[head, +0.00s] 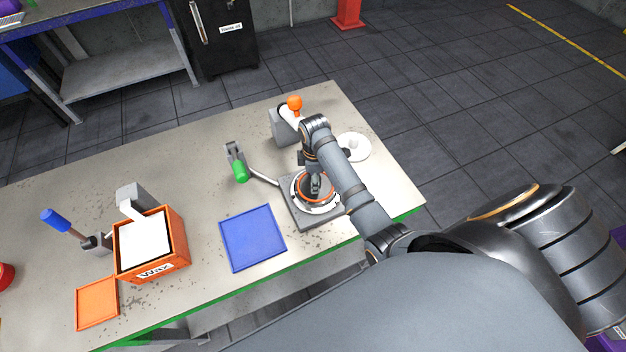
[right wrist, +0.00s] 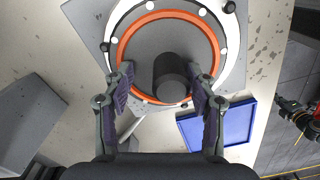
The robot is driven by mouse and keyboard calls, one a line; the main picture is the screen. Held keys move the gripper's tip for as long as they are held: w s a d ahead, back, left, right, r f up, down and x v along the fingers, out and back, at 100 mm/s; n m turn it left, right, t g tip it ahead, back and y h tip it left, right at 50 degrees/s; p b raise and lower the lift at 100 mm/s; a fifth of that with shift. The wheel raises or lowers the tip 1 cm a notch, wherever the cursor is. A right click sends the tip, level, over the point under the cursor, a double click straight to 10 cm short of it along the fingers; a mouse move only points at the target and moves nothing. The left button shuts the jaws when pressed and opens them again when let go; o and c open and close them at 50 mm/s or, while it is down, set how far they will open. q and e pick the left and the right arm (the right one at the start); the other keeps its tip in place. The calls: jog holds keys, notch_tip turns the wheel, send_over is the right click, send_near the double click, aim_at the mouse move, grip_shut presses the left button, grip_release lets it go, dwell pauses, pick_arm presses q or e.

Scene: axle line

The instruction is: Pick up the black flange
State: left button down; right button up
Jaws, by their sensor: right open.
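The black flange (right wrist: 170,72) shows in the right wrist view as a dark upright cylinder on a dark grey disc inside an orange ring (right wrist: 122,42). A white ring surrounds the orange one, on a square grey plate (right wrist: 88,22). My right gripper (right wrist: 161,74) is open, its fingers on either side of the cylinder with a gap visible at the left; contact at the right finger is unclear. In the head view my right gripper (head: 316,187) is over the grey plate (head: 299,221) and hides much of the flange. My left gripper is not in clear view.
A blue mat (head: 252,238) lies left of the plate. A green-handled clamp (head: 240,172) stands behind it, an orange-handled one (head: 295,103) farther back. A white disc (head: 355,147) lies right. An orange Wax box (head: 180,238) and orange mat (head: 97,303) are at left.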

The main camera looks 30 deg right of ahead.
jog(key=shift+s+r, duration=0.1)
jog(key=shift+s, duration=0.1)
jog(key=shift+s+r, duration=0.2)
jog(key=shift+s, duration=0.15)
jog(key=shift+c, duration=1.1)
jog(key=shift+s+r, duration=0.1)
jog(key=shift+s, duration=0.15)
jog(key=shift+c, duration=2.5)
jog(key=shift+w, duration=0.1)
jog(key=shift+c, duration=1.1)
jog(key=shift+w, duration=0.1)
grip_shut()
